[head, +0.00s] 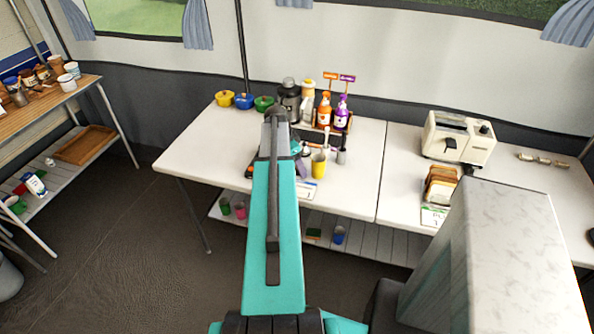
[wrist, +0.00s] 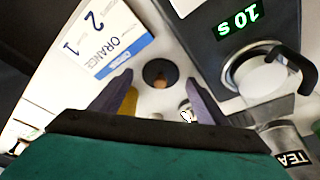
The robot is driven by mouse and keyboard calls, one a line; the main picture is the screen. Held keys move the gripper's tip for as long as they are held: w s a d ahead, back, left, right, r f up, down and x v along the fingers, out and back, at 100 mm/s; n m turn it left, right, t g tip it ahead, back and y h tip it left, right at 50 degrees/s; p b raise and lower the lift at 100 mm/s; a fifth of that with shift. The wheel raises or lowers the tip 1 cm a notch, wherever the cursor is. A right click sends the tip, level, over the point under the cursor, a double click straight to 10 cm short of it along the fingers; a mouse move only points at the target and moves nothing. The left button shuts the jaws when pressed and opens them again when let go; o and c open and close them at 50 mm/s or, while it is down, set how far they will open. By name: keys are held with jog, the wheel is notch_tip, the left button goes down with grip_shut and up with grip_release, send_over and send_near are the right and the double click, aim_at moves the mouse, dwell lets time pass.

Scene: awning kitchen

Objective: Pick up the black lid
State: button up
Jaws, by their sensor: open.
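The black lid (wrist: 149,74) is a small round dark disc with a brownish knob at its middle, lying on the white table in the wrist view. My gripper (wrist: 158,76) is open, with its two purple-grey fingers on either side of the lid in that picture. Nothing is held between them. I cannot tell how far the fingertips are above the lid. In the head view my teal arm reaches over the table and hides the lid and most of the gripper.
A yellow cup (head: 318,166) stands right of my arm; its edge shows beside the left finger. In the wrist view, a dark device (wrist: 229,70) reading "10 S" and a TEA canister (wrist: 283,140) are at right, an ORANGE card (wrist: 106,42) at upper left. Bottles (head: 324,108) stand behind.

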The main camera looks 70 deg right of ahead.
dwell(0.5)
jog(key=c, duration=1.1)
jog(key=shift+r, duration=0.15)
jog(key=shift+r+b, duration=0.6)
jog(key=shift+r, duration=0.55)
jog(key=s+a+b, duration=0.1)
jog(key=s+a, duration=0.1)
jog(key=a, duration=0.2)
jog(key=s+a+r+b, duration=0.1)
jog(key=a, duration=0.3)
jog(key=s+a+r+b, duration=0.1)
jog(key=s+a, duration=0.1)
jog(key=a, duration=0.2)
jog(key=shift+s+a, duration=0.1)
jog(key=shift+s, duration=0.2)
jog(key=shift+f+b, duration=0.1)
jog(key=shift+b, duration=0.65)
jog(key=shift+b, duration=0.35)
jog(key=b, duration=0.6)
jog(key=shift+s+a, duration=0.2)
jog(key=shift+a, duration=0.1)
jog(key=b, duration=0.2)
jog(key=a+b, duration=0.1)
jog(key=b, duration=0.2)
jog(key=shift+s+a, duration=0.1)
jog(key=shift+s, duration=0.15)
